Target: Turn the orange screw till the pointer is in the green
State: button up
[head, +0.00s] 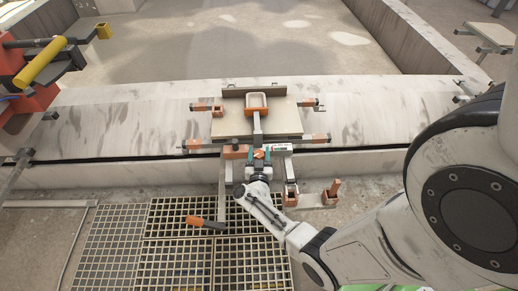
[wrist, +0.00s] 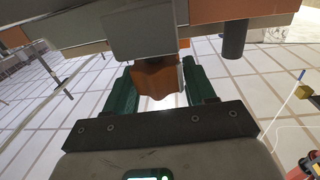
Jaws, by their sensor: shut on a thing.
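The orange screw (wrist: 155,78) hangs below a grey block in the wrist view, between the green fingers of my gripper (wrist: 160,88). My gripper is shut on it. In the head view my gripper (head: 259,158) is at the front edge of the fixture, and a bit of the orange screw (head: 259,153) shows between its fingers. A small pale strip with red marks (head: 277,147) lies just right of the fingers; it may be the scale. I cannot make out the pointer or any green zone.
Red machinery with a yellow handle (head: 42,64) stands left.

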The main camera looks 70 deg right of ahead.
jog(key=m+g+h, duration=0.1)
jog(key=m+g, duration=0.1)
jog(key=g, duration=0.2)
jog(key=shift+w+f+m+b, duration=0.1)
jog(key=shift+m+b, duration=0.2)
jog(key=shift+m+g+b, duration=0.5)
jog(key=shift+m+g, duration=0.6)
jog(key=shift+g, duration=0.6)
jog(key=o, duration=0.9)
jog(key=shift+o, duration=0.2)
jog(key=a+p, duration=0.1)
jog(key=a, duration=0.9)
jog(key=shift+w+a, duration=0.4)
jog(key=shift+w, duration=0.05)
